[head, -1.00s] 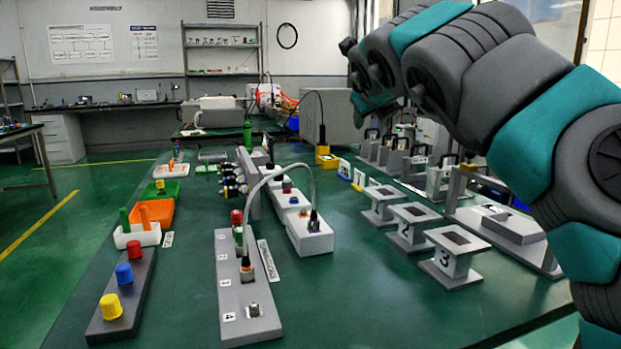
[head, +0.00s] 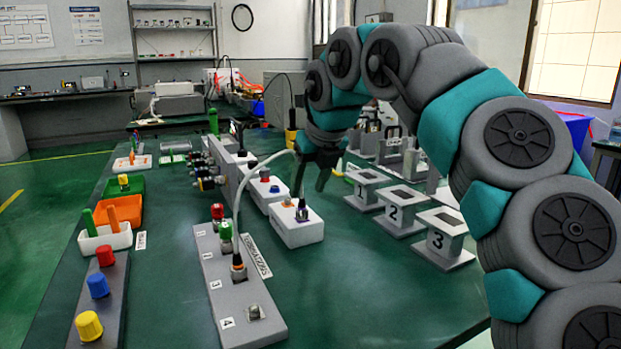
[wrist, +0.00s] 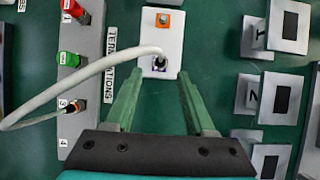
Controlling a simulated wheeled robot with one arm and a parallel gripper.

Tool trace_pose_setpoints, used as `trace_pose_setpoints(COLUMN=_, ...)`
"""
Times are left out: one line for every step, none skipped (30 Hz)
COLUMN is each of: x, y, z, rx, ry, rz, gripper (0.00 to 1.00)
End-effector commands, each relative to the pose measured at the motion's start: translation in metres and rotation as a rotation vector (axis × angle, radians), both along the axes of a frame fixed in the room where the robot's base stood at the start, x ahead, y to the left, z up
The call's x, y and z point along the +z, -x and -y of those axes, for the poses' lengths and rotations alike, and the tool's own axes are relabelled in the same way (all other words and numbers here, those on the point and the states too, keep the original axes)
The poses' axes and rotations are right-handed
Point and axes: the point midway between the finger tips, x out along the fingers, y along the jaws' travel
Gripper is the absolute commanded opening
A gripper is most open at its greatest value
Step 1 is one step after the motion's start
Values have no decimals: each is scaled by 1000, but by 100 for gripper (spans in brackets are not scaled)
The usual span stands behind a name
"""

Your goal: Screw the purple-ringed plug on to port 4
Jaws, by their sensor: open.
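The purple-ringed plug (head: 302,211) stands upright on the near end of a white box (head: 297,233). It also shows in the wrist view (wrist: 158,65), with a pale cable (wrist: 105,65) curving away to the left. Port 4 (head: 255,312) is a bare metal connector at the near end of the grey terminations strip (head: 225,283). In the wrist view only the strip's label 4 shows near my gripper body. My gripper (head: 311,188) is open and empty, above and beside the plug. In the wrist view its fingertips (wrist: 158,80) lie either side of the plug's line, just short of it.
Port 3 holds an orange-ringed plug (head: 238,267) at the cable's other end. Green (head: 226,236) and red (head: 217,215) caps stand on the strip. Numbered grey stands (head: 440,238) are to the right. Coloured caps (head: 98,286) are at left.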

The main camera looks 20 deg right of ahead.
Motion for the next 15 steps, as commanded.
trace_pose_setpoints(x=-9, y=-2, z=0, rx=-2, ry=0, rz=0, gripper=55)
trace_pose_setpoints(x=-11, y=-4, z=0, rx=-3, ry=-1, rz=0, gripper=55)
trace_pose_setpoints(x=-14, y=-6, z=-1, rx=-3, ry=-2, rz=1, gripper=55)
trace_pose_setpoints(x=-16, y=-7, z=-1, rx=-3, ry=-2, rz=2, gripper=55)
trace_pose_setpoints(x=-18, y=-8, z=-1, rx=-3, ry=-2, rz=2, gripper=55)
trace_pose_setpoints(x=-21, y=-10, z=-1, rx=-3, ry=-2, rz=3, gripper=55)
trace_pose_setpoints(x=-23, y=-11, z=-2, rx=-2, ry=-2, rz=3, gripper=55)
trace_pose_setpoints(x=-23, y=-12, z=-2, rx=0, ry=-2, rz=3, gripper=55)
trace_pose_setpoints(x=-26, y=-14, z=-3, rx=0, ry=-3, rz=3, gripper=55)
trace_pose_setpoints(x=-28, y=-15, z=-3, rx=0, ry=-3, rz=3, gripper=55)
trace_pose_setpoints(x=-31, y=-17, z=-3, rx=0, ry=-2, rz=3, gripper=55)
trace_pose_setpoints(x=-34, y=-18, z=-4, rx=0, ry=-1, rz=2, gripper=55)
trace_pose_setpoints(x=-37, y=-20, z=-4, rx=1, ry=-1, rz=2, gripper=55)
trace_pose_setpoints(x=-39, y=-21, z=-5, rx=2, ry=-1, rz=1, gripper=55)
trace_pose_setpoints(x=-42, y=-22, z=-5, rx=2, ry=-1, rz=1, gripper=55)
